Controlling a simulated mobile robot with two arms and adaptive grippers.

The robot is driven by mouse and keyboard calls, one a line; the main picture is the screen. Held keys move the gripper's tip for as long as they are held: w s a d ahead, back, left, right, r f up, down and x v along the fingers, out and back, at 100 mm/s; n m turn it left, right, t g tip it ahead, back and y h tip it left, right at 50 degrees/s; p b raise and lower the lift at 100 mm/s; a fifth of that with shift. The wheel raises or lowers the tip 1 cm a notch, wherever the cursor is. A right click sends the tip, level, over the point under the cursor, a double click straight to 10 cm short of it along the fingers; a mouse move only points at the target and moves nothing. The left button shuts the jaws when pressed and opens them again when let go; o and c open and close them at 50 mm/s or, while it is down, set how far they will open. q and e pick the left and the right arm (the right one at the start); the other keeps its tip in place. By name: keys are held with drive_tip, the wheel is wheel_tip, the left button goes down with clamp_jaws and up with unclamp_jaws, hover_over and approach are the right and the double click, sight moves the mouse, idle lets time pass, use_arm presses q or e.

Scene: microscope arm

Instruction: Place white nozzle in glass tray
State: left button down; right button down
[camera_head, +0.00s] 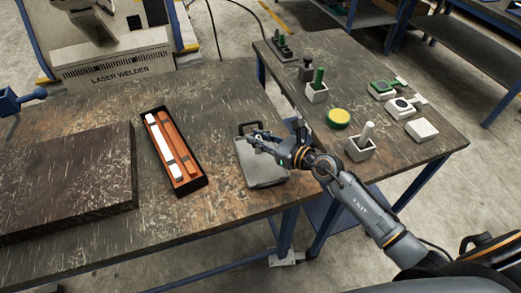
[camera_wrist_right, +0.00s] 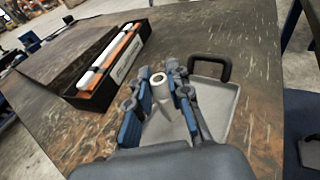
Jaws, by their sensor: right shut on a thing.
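The white nozzle (camera_wrist_right: 159,84), a pale tube with a round open end, stands between the fingers of my right gripper (camera_wrist_right: 158,73) in the right wrist view. My right gripper is shut on it; its lower part runs down between the blue finger pads. In the head view my right gripper (camera_head: 256,140) is over the far part of a grey tray with a dark handle (camera_head: 262,174), and the nozzle is too small to make out there. The tray also shows in the right wrist view (camera_wrist_right: 221,97), beside and beyond the fingers. My left gripper is not in view.
A black box (camera_head: 190,188) with white and orange bars lies left of the tray. A thick dark slab (camera_head: 70,175) covers the table's left side.

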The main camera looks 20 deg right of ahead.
drive_tip(key=shift+w+d+f+b, duration=0.3)
drive_tip(key=shift+w+f, duration=0.05)
drive_tip(key=shift+f, duration=0.3)
wheel_tip(320, 180, down, 2)
drive_tip(key=shift+w+d+f+b, duration=0.15)
drive_tip(key=shift+f+b, duration=0.1)
drive_tip(key=shift+b, duration=0.3)
drive_tip(key=shift+f, duration=0.4)
drive_tip(key=c, duration=1.3)
unclamp_jaws()
drive_tip(key=shift+f, duration=0.1)
drive_tip(key=shift+o, duration=0.2)
